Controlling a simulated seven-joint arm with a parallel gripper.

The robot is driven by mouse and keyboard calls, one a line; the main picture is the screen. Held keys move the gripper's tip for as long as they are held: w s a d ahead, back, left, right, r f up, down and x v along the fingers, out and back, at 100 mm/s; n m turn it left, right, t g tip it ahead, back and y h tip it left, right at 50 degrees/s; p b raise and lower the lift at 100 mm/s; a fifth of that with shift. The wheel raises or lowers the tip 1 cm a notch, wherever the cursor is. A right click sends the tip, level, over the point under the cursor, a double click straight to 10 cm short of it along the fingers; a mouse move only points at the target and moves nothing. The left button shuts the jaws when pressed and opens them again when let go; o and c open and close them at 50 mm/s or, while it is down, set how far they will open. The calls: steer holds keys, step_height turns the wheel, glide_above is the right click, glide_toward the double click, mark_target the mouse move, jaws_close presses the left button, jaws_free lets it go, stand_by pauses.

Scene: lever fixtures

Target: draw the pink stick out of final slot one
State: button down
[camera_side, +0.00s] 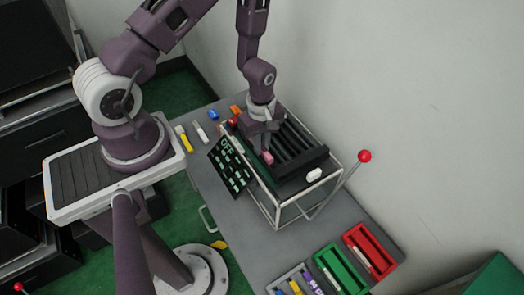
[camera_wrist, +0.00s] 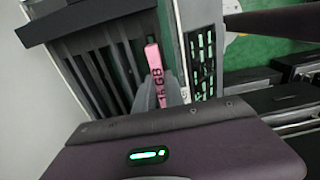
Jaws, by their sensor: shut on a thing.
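The pink stick (camera_wrist: 153,60), with dark lettering that seems to read "GB", stands at the near edge of the slotted black rack (camera_wrist: 92,62) in the wrist view. In the side view only a small pink end (camera_side: 267,157) shows below my gripper (camera_side: 268,142). In the wrist view my gripper (camera_wrist: 166,92) is shut on the stick, its fingers around the lettered end. The fingers hide part of the stick, and I cannot tell how deep it sits in the slot. The rack's other long slots (camera_side: 293,143) look dark.
A wire frame (camera_side: 279,212) surrounds the rack, with a red-knobbed lever (camera_side: 364,156) at its right. A panel (camera_side: 230,165) reading "OFF" leans in front. Red (camera_side: 383,237) and green (camera_side: 329,258) trays stand lower right. Loose sticks, including a yellow one (camera_side: 184,140), lie at the left.

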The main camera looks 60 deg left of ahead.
steer(key=shift+r, duration=0.65)
stand_by(0.4)
steer(key=shift+r, duration=1.6)
